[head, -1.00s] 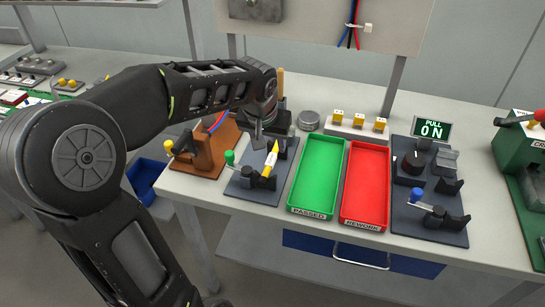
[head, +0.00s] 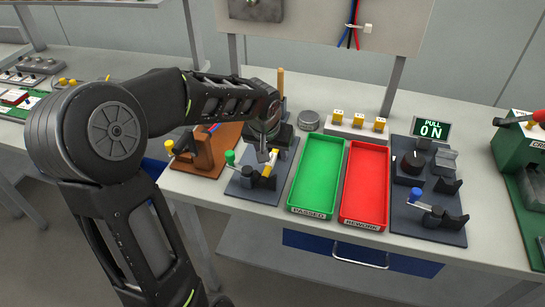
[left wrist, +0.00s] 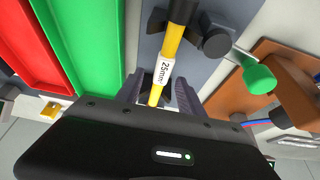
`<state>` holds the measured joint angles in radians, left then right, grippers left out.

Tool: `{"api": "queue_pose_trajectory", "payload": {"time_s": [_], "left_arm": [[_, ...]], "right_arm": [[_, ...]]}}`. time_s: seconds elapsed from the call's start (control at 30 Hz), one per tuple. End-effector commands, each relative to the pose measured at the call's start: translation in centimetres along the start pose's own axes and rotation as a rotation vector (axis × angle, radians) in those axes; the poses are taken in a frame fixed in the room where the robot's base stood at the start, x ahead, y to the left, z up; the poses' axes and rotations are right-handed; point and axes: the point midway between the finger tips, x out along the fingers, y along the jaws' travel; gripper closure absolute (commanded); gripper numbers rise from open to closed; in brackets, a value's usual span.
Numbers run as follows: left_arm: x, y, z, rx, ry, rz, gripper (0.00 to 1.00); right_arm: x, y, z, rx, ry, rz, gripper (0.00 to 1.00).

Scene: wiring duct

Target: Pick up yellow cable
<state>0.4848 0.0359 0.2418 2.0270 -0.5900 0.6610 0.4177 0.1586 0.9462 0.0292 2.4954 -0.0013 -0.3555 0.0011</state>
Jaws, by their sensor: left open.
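The yellow cable (left wrist: 170,48) has a white label reading "25mm". One end rests in a dark holder on the grey fixture plate (head: 245,191). In the head view only a small yellow part (head: 267,170) shows below my left gripper (head: 264,155); the rest is hidden. In the left wrist view my left gripper (left wrist: 158,92) is open, with one finger on each side of the cable's lower part. I cannot tell whether either finger touches it. My right gripper is in neither view.
A green PASSED tray (head: 317,178) and a red REWORK tray (head: 365,187) stand right of the fixture. A green-knobbed lever (head: 230,157) stands at its left edge. A brown fixture (head: 205,150) is farther left, and a PULL ON tester (head: 425,200) is at right.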

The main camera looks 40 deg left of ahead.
Motion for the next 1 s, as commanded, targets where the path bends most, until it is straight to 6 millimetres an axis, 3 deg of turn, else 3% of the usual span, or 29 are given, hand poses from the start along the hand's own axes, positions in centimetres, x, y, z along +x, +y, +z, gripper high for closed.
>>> {"api": "queue_pose_trajectory", "payload": {"time_s": [0.2, 0.77, 1.0], "left_arm": [[-0.02, -0.01, -0.01, 0.0, 0.0, 0.0, 0.55], [-0.03, -0.01, -0.01, 0.0, 0.0, 0.0, 1.0], [-0.03, -0.01, -0.01, 0.0, 0.0, 0.0, 1.0]], "right_arm": [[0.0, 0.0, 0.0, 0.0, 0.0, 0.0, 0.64], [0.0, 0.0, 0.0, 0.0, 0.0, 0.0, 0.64], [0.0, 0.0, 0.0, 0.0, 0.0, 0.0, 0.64]]}}
